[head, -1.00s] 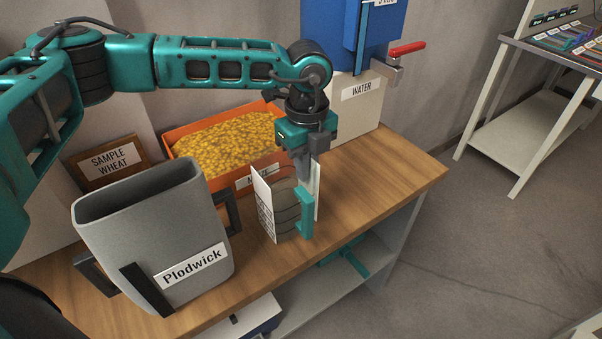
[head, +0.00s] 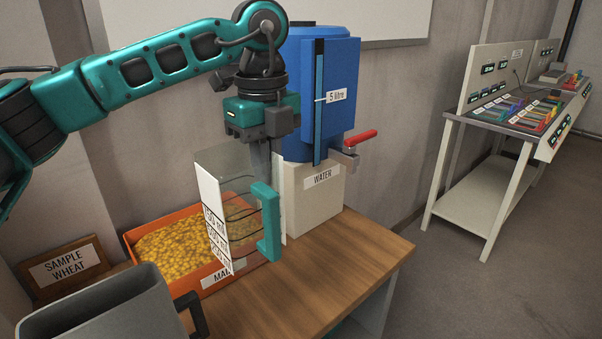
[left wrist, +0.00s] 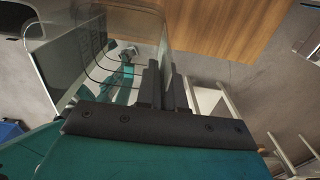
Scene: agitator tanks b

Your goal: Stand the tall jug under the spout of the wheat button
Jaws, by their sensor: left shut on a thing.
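A tall clear jug (head: 236,215) with a white scale panel, black measuring lines and a teal handle (head: 268,222) hangs upright in my left gripper (head: 262,160), in front of the orange tray. My left gripper is shut on the jug at its upper part. In the left wrist view the jug (left wrist: 110,45) shows beside the dark fingers (left wrist: 165,85), with wooden bench below. The jug looks empty. I cannot make out a wheat button or its spout in these frames. My right gripper is not in view.
An orange tray of yellow grain (head: 185,240) and a grey bin (head: 110,310) stand on the wooden bench (head: 330,265). A blue water tank (head: 340,85) with a red tap stands behind. A console table (head: 490,125) with coloured parts stands far right. Grey floor between is clear.

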